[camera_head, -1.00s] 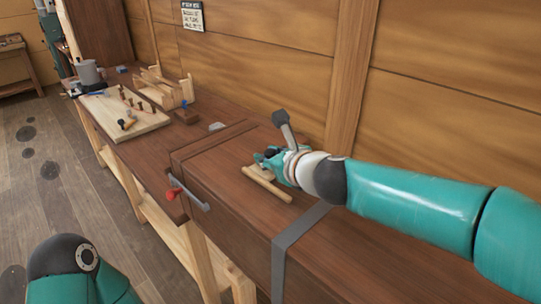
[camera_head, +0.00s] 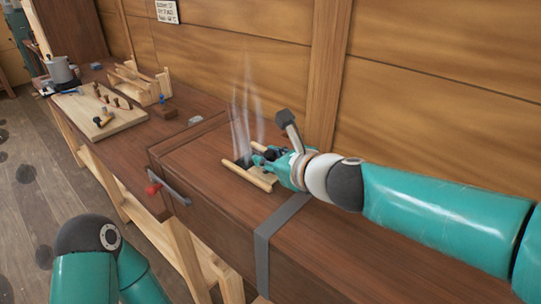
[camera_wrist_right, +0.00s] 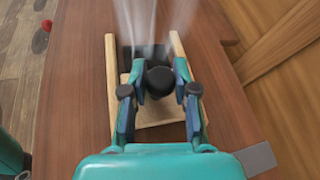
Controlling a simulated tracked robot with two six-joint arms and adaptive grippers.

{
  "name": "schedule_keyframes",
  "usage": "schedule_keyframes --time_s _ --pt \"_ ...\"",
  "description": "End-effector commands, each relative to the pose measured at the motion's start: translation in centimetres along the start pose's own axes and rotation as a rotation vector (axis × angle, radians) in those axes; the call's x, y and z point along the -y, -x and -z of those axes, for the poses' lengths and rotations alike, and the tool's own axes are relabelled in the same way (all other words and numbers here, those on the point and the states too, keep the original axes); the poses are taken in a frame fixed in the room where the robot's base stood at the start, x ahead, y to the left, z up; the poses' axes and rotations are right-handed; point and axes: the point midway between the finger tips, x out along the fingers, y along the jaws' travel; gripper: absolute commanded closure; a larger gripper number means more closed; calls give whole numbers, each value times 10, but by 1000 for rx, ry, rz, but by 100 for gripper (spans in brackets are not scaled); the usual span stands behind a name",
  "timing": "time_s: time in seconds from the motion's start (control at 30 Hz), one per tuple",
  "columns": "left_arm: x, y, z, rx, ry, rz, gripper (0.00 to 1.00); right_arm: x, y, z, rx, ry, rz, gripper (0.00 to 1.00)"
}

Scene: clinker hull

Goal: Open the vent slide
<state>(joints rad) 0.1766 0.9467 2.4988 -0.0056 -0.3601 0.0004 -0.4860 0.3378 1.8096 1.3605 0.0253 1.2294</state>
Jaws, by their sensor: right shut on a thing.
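The vent slide is a pale wooden plate (camera_wrist_right: 158,113) between two wooden rails (camera_wrist_right: 113,85) on top of the long brown box. A round black knob (camera_wrist_right: 160,81) stands on the plate. My right gripper (camera_head: 264,158) has its fingers on both sides of the knob and is shut on it. Beyond the plate, a dark vent opening (camera_wrist_right: 132,56) is uncovered between the rails. Pale vapour (camera_head: 244,120) rises from it. The fingers hide part of the plate. My left arm shows at the lower left of the head view, but its gripper is out of view.
The box (camera_head: 205,158) has a grey strap (camera_head: 262,245) and a red-ended handle (camera_head: 168,188) on its front. A board with several tools (camera_head: 98,112) and a grey pot (camera_head: 62,70) lie farther left. A plank wall (camera_head: 440,90) stands close behind.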

Motion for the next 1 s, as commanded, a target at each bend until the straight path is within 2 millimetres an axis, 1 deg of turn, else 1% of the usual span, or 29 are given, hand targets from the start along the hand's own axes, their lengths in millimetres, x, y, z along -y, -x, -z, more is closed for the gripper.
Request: schedule_keyframes --time_s 0.07,0.1,0.17,0.2,0.27,0.67,0.87,1.0 --pt "0 0 0 0 0 0 60 -1 0 0 -1 1 -2 100" --pt "0 0 0 0 0 0 60 -1 0 0 -1 1 -2 70" --pt "0 0 0 0 0 0 60 -1 0 0 -1 2 -2 60" --pt "0 0 0 0 0 0 60 -1 0 0 -1 2 -2 53" --pt "0 0 0 0 0 0 60 -1 -1 0 -1 2 -2 45" --pt "0 1 0 0 0 0 60 0 1 0 0 1 -1 45" --pt "0 0 0 0 0 0 60 0 9 -1 2 3 -1 45" --pt "0 0 0 0 0 0 60 -1 19 -1 2 4 -2 45"
